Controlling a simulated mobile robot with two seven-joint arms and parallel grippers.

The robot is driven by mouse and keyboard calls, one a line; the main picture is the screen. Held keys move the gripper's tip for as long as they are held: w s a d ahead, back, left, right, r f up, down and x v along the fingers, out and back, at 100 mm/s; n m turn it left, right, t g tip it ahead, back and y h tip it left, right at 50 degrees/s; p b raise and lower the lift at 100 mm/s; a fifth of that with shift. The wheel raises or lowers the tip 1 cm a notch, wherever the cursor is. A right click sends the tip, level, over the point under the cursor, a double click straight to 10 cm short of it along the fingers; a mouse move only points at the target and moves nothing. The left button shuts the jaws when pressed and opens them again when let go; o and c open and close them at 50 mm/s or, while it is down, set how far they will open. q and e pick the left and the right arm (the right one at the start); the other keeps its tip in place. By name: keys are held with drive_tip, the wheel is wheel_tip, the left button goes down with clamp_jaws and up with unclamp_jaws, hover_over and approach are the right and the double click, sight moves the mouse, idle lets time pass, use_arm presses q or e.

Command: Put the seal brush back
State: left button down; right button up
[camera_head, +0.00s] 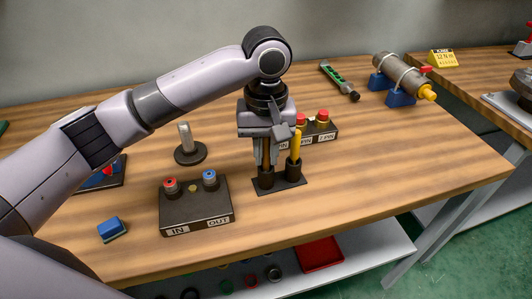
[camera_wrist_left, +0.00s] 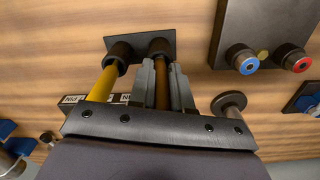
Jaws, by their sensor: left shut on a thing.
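The brush holder (camera_head: 281,186), a dark plate with two black cups, stands on the workbench. It also shows in the wrist view (camera_wrist_left: 140,40). My left gripper (camera_head: 266,150) points down over the left cup and is shut on the brown handle of the seal brush (camera_wrist_left: 160,85). The handle's lower end is at the mouth of that cup, seemingly inside it; the brush's tip is hidden. A yellow-handled tool (camera_head: 296,146) stands upright in the right cup, beside my gripper. My right gripper is not in view.
A dark IN/OUT box (camera_head: 196,206) with red and blue caps stands left of the holder. A post on a round base (camera_head: 188,145) and a blue block (camera_head: 112,229) stand left. The bench's right front is clear.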

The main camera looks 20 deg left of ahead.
use_arm(q)
drive_tip(key=shift+f, duration=0.3)
drive_tip(key=c, duration=1.1)
unclamp_jaws()
drive_tip(key=shift+o, duration=0.2)
wheel_tip(320, 180, up, 12)
drive_tip(key=shift+r+p, duration=0.1)
drive_tip(key=shift+p, duration=1)
